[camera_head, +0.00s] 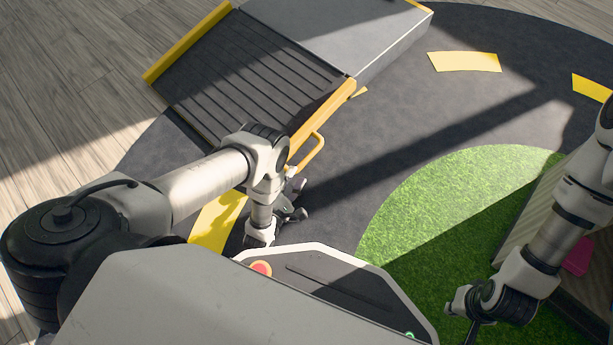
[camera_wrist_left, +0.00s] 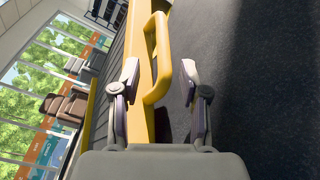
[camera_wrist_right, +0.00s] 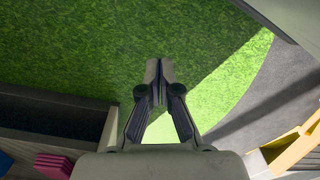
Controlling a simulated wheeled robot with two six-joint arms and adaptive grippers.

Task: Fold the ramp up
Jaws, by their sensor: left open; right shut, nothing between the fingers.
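The ramp (camera_head: 247,78) lies sloping down from a grey platform (camera_head: 335,30), with a dark ribbed surface and yellow side edges. A yellow handle (camera_head: 309,152) sticks out from its near side edge. In the left wrist view the handle (camera_wrist_left: 163,62) stands between and beyond the fingertips. My left gripper (camera_head: 297,200) is open close to the handle, its fingers (camera_wrist_left: 160,75) on either side of it; I cannot tell if they touch it. My right gripper (camera_wrist_right: 160,72) is shut and empty above the green grass, far from the ramp.
Green turf (camera_head: 440,205) covers the floor at the right. A wooden-sided box (camera_head: 530,215) with a pink item (camera_head: 578,257) stands at the right edge. Yellow floor markings (camera_head: 464,62) lie on the dark floor. The dark floor between ramp and turf is clear.

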